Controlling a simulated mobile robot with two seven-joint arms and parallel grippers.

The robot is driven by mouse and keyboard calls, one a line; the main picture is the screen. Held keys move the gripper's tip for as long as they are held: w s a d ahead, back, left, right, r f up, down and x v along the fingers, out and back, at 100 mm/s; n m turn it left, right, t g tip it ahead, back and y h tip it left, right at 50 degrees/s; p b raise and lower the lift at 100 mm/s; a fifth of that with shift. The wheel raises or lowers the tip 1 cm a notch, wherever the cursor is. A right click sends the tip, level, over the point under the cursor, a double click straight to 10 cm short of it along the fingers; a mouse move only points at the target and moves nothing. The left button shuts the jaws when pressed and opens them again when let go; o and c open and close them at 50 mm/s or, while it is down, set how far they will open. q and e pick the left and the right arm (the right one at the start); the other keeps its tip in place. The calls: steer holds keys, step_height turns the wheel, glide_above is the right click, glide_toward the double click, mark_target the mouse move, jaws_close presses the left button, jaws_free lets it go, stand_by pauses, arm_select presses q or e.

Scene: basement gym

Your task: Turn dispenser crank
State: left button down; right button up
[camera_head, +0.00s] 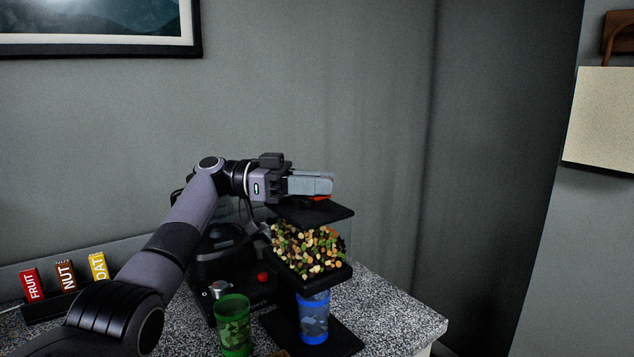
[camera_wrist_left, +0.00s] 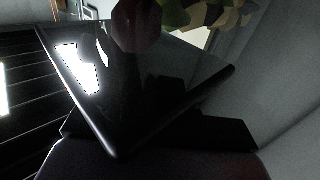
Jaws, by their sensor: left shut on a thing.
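The dispenser (camera_head: 311,249) stands at the right of the counter, with a black lid (camera_head: 334,214), a clear bin of mixed nuts and candies, and a black base (camera_head: 345,340). My left gripper (camera_head: 328,185) is just above the lid, level and pointing right, shut on the crank. Only a small orange-red part (camera_head: 320,198) of the crank shows below the fingers; the rest is hidden. In the left wrist view the glossy black lid (camera_wrist_left: 150,95) fills the middle, with some of the mix (camera_wrist_left: 205,14) at the top. My right gripper is not in view.
A blue cup (camera_head: 314,318) stands on the base under the bin. A green cup (camera_head: 234,325) and a black machine (camera_head: 225,255) are to its left. The speckled counter (camera_head: 400,318) is bare at right.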

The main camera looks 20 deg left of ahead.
arm_select(q)
steer(key=shift+f, duration=0.1)
steer(key=c, duration=1)
jaws_free()
steer(key=a, duration=0.4)
steer(key=s+a+b, duration=0.1)
steer(key=a, duration=0.1)
steer(key=shift+a, duration=0.55)
